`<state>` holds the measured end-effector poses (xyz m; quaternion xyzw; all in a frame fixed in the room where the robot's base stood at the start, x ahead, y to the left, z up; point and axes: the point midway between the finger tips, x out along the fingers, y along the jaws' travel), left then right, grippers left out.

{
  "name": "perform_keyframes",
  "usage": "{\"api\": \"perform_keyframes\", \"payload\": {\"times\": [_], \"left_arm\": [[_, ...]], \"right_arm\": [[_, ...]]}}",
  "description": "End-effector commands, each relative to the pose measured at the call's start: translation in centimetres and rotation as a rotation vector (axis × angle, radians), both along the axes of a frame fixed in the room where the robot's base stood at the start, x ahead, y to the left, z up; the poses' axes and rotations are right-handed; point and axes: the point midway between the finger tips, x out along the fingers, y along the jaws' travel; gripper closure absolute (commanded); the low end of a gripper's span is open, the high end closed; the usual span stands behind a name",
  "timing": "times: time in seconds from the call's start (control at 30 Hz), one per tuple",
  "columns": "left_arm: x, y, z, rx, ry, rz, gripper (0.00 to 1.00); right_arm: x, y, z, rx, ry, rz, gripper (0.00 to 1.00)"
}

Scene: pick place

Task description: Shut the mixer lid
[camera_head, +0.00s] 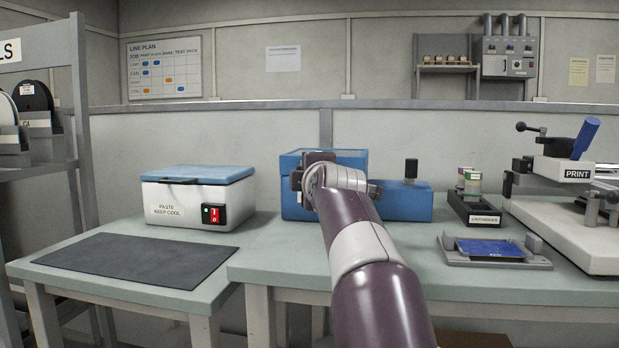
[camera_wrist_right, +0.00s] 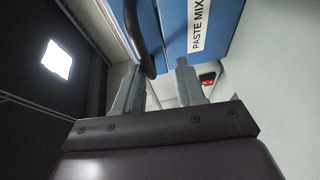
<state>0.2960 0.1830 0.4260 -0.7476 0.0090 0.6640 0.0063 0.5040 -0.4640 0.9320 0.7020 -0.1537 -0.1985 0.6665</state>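The blue mixer (camera_head: 291,205) stands on the bench in the middle of the head view, partly hidden by my right arm. In the right wrist view its blue surface (camera_wrist_right: 222,22) carries a "PASTE MIX" label, cut off by the frame edge. A black curved bar (camera_wrist_right: 146,45) shows beside this surface, just beyond the fingertips. My right gripper (camera_wrist_right: 158,75) is open, its fingers apart with nothing seen between them. In the head view my right wrist hides its fingers and much of the mixer, so the lid's angle cannot be told. My left gripper is not in view.
A white cooler box (camera_head: 190,205) with a blue lid stands left, behind a dark mat (camera_head: 135,260). Right are a black holder with jars (camera_head: 474,210), a small fixture with a blue plate (camera_head: 490,248) and a PRINT machine (camera_head: 560,190). The front bench is clear left of the fixture.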

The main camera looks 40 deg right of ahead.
Motion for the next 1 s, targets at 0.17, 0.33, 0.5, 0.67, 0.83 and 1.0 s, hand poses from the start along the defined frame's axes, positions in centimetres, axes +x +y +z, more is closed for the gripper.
{"api": "perform_keyframes", "payload": {"times": [0.17, 0.33, 0.5, 0.67, 0.83, 1.0], "left_arm": [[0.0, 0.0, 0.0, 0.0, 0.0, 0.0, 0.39], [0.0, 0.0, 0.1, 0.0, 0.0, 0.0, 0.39], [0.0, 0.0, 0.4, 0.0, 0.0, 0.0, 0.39], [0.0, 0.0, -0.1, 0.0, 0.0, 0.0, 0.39], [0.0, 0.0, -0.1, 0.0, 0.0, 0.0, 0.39], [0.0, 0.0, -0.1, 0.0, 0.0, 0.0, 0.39]], "right_arm": [[-1.0, 0.5, 0.2, 0.0, -0.001, 0.0, 0.62], [-4.4, 2.4, 0.5, -0.001, -0.003, -0.001, 0.62], [-8.3, 4.5, 0.9, -0.001, -0.003, -0.001, 0.62], [-10.5, 5.8, 0.8, 0.0, -0.001, -0.001, 0.62], [-11.1, 6.1, 0.9, 0.0, 0.001, 0.0, 0.62], [-11.1, 6.1, 0.9, 0.0, 0.0, 0.0, 0.62]]}}
